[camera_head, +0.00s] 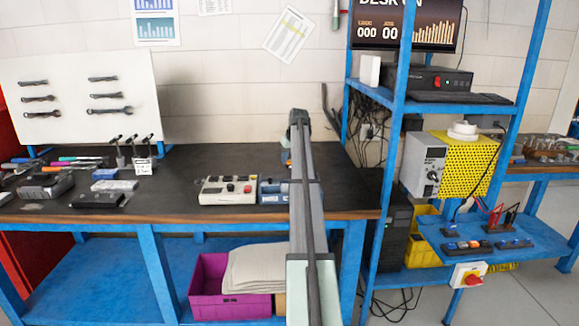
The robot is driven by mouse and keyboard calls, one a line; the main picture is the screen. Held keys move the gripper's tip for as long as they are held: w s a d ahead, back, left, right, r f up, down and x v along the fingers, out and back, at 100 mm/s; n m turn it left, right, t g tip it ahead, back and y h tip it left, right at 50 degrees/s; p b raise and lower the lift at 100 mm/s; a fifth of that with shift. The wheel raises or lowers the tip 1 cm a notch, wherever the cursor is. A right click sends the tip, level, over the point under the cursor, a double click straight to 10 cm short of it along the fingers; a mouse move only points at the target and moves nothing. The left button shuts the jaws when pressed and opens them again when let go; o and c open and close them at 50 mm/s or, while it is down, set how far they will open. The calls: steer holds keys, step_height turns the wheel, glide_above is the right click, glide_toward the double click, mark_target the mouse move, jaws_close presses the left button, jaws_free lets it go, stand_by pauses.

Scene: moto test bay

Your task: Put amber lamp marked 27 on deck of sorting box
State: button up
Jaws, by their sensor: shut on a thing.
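My arm rises from the bottom centre and reaches over the dark workbench (170,190). My gripper is hidden behind the arm, so its jaws and anything in them do not show. A small blue and orange patch shows just left of the arm above the bench; I cannot tell what it is. A blue box (271,191) stands on the bench, partly covered by my arm. It may be the sorting box, but no label is readable. I cannot make out an amber lamp or a number 27.
A beige control box (228,190) with a red button sits left of the blue box. Several tools and dark devices lie on the left bench. A blue shelf rack (402,100) stands at right. A purple crate (205,300) is below. The bench's front middle-left is clear.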

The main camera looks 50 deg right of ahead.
mark_target(290, 161)
steer(key=shift+f, duration=1.7)
steer(key=shift+f, duration=0.1)
steer(key=o, duration=1)
steer(key=v, duration=1.2)
steer(key=shift+s+a, duration=0.1)
